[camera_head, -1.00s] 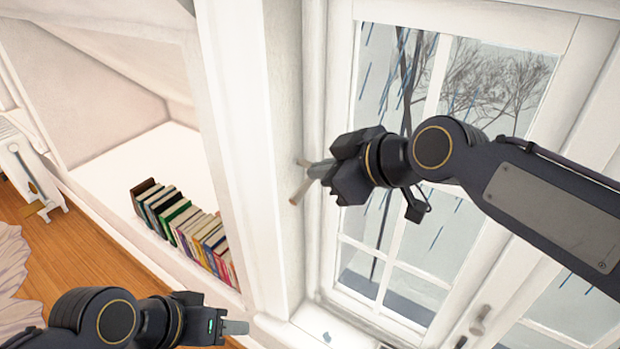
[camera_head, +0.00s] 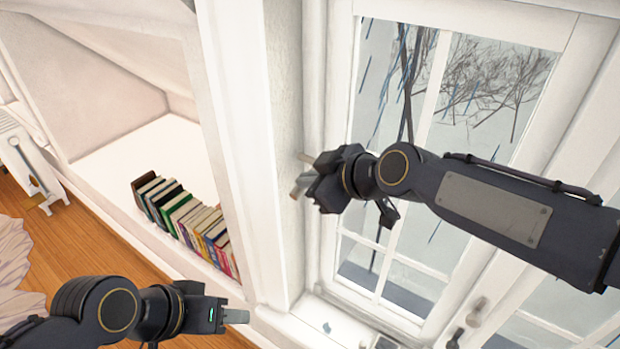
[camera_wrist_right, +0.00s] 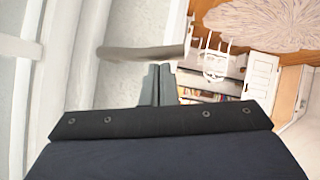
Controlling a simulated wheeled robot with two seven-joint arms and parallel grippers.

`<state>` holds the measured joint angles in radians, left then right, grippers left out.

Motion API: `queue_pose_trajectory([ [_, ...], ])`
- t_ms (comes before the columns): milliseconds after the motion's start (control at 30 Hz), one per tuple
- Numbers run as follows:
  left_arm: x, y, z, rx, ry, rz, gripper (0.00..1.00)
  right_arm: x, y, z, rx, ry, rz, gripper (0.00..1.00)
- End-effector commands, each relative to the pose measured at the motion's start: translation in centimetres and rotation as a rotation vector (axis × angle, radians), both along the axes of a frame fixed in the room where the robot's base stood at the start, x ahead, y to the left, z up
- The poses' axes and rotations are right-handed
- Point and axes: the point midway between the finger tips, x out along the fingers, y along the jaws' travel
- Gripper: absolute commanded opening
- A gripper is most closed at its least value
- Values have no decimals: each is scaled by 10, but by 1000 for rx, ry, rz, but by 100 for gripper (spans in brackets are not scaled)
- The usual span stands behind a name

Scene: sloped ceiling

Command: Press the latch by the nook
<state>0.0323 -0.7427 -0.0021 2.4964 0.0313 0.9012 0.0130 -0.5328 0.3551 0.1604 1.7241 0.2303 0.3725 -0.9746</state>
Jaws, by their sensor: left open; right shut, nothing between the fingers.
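The latch looks like a grey-brown lever (camera_wrist_right: 140,53), lying across the right wrist view in front of my fingers. In the head view only a small brownish bit of the latch (camera_head: 305,158) shows, on the white post between the nook (camera_head: 150,150) and the window; my gripper hides part of it. My right gripper (camera_head: 301,184) is shut and empty at the latch. In the right wrist view its fingertips (camera_wrist_right: 158,68) are close to the lever's right end; I cannot tell whether they touch. My left gripper (camera_head: 236,316) is open and empty, low in front of the nook.
A row of books (camera_head: 185,222) stands along the nook's front edge. A paned window (camera_head: 400,200) with a handle (camera_head: 477,312) is behind my right arm. A white chair-like piece (camera_head: 28,160) and pale rug (camera_head: 20,265) are at the left.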

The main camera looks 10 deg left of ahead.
Motion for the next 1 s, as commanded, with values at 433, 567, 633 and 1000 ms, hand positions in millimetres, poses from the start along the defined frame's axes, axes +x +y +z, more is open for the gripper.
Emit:
queue_pose_trajectory([
  [433, 0, 0, -14, 0, 0, 0, 44, -2, 1, -9, -29, -79, 1, 0],
  [567, 0, 0, -23, 0, 0, 0, 44, -4, 1, -14, -46, -129, 3, 0],
  [633, 0, 0, -30, 0, 0, 0, 44, -4, 2, -18, -60, -165, 3, 0],
  [1000, 0, 0, -116, 0, 0, 0, 44, -4, 3, -53, -168, -473, 4, 0],
])
